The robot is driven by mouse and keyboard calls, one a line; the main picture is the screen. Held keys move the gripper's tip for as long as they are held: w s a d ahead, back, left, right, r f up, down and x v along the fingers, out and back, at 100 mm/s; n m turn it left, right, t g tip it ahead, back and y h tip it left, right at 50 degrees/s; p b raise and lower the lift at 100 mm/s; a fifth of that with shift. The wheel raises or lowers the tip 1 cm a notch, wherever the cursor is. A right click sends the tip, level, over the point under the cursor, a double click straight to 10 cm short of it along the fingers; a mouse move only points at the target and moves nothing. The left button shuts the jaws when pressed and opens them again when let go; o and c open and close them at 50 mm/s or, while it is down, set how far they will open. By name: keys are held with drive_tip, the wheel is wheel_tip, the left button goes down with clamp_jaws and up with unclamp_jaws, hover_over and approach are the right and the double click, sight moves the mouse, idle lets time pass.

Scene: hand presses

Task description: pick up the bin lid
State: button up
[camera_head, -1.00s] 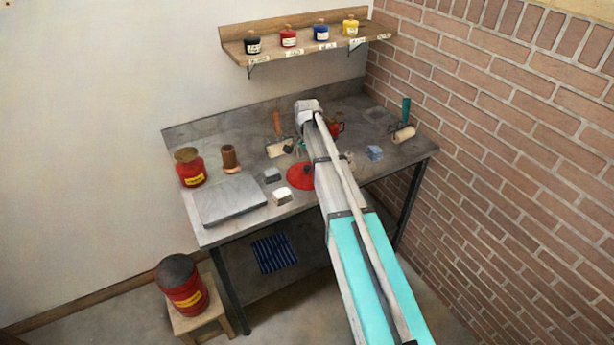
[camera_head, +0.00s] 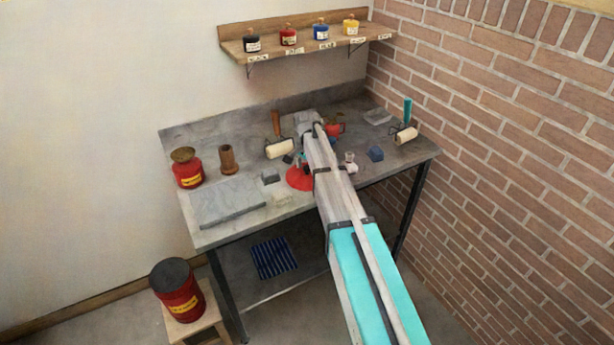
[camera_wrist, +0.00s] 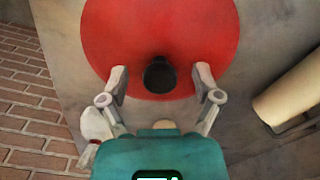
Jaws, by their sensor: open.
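The bin lid (camera_wrist: 160,28) is a red disc with a black knob (camera_wrist: 159,75) at its middle, lying on the bench in the wrist view. In the head view the red lid (camera_head: 298,178) shows at the bench's front, partly hidden by my arm. My gripper (camera_wrist: 160,79) is open in the wrist view, one finger on each side of the knob, with gaps between. Whether the fingertips are down at the knob's height is hard to tell. The head view mostly hides the gripper behind my arm.
A roller (camera_wrist: 290,95) lies right of the lid in the wrist view. The bench (camera_head: 215,236) also holds a grey slab (camera_head: 228,203), a red can (camera_head: 187,170) and small blocks. A red bin (camera_head: 178,292) stands on a stool. A brick wall (camera_head: 500,120) bounds the right.

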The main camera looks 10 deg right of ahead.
clamp_jaws()
idle(0.5)
drive_tip(key=shift+r, duration=0.1)
wheel_tip(320, 180, up, 3)
drive_tip(key=p, duration=0.2)
drive_tip(key=shift+f+p, duration=0.2)
drive_tip(key=shift+p, duration=0.15)
drive_tip(key=s+r+p, duration=1)
drive_tip(key=s, duration=0.4)
drive_tip(key=shift+a+r, duration=0.15)
drive_tip(key=shift+a, duration=0.1)
drive_tip(key=shift+s, duration=0.15)
idle(0.5)
